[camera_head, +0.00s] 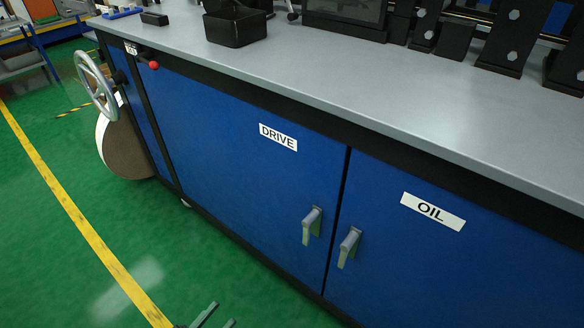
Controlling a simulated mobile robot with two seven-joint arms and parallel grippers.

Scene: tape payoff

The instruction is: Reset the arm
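My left gripper (222,313) shows only at the bottom edge, left of centre. Its two grey-green fingers stand apart with nothing visible between them, and the rest of it is cut off by the frame. It is low in front of the blue cabinet and apart from the door handles in the picture. My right gripper is not in view.
The blue cabinet has a DRIVE door (241,176) and an OIL door (453,258), both shut, with handles (312,226) and (349,247). A grey worktop (330,75) carries a black bin (235,25). A handwheel (95,86) projects left. Green floor (60,240) is clear.

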